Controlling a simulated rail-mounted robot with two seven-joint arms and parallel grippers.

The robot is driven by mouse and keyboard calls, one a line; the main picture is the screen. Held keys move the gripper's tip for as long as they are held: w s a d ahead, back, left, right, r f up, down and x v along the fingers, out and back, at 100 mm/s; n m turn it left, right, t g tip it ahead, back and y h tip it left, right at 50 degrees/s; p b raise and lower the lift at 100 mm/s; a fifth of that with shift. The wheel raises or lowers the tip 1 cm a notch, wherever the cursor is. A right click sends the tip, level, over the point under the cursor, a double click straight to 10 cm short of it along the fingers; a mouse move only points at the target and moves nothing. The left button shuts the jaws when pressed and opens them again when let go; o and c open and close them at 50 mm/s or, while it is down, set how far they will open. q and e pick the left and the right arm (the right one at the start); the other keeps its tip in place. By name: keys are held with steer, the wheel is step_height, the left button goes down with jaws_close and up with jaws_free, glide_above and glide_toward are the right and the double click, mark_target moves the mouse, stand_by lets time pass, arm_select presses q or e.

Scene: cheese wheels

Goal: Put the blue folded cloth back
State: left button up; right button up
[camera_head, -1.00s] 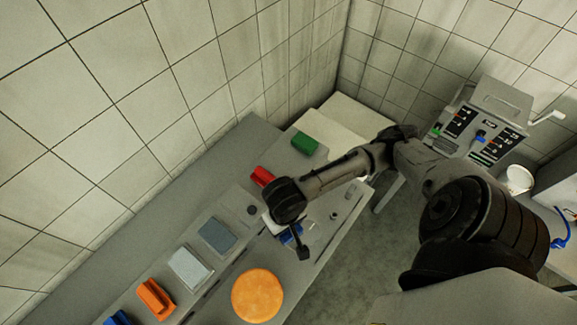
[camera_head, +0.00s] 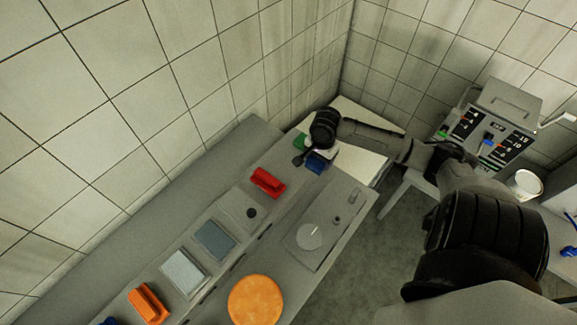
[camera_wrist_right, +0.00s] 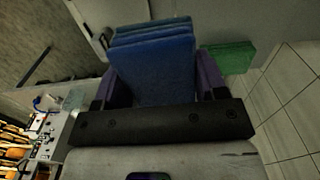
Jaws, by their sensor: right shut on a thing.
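The blue folded cloth (camera_wrist_right: 152,62) is in the jaws of my right gripper (camera_wrist_right: 155,85), between its two purple fingers in the right wrist view. In the head view the blue cloth (camera_head: 316,163) shows just under my right gripper (camera_head: 312,153), near the far end of the grey counter (camera_head: 345,210). A green folded cloth or block (camera_head: 299,142) lies beside it to the left, partly hidden by the gripper. It also shows to the right of the blue cloth in the right wrist view (camera_wrist_right: 230,57). I cannot tell whether the blue cloth touches the counter. My left gripper is not in view.
A red block (camera_head: 268,182) lies nearer along the counter, then a grey-blue pad (camera_head: 214,240), a pale pad (camera_head: 184,273) and an orange block (camera_head: 148,303). An orange cheese wheel (camera_head: 255,300) is at the front. A control box (camera_head: 490,125) stands right.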

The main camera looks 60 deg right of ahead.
steer(key=shift+w+d+f, duration=0.1)
steer(key=shift+w+f, duration=0.1)
steer(key=shift+w, duration=0.2)
glide_above(287, 167)
step_height(287, 167, down, 6)
steer(key=shift+s+f, duration=0.1)
steer(key=shift+f, duration=0.15)
step_height(287, 167, down, 4)
steer(key=shift+r, duration=0.2)
steer(key=shift+f, duration=0.2)
steer(key=shift+f, duration=0.15)
steer(key=o, duration=0.9)
steer(key=shift+c, duration=0.2)
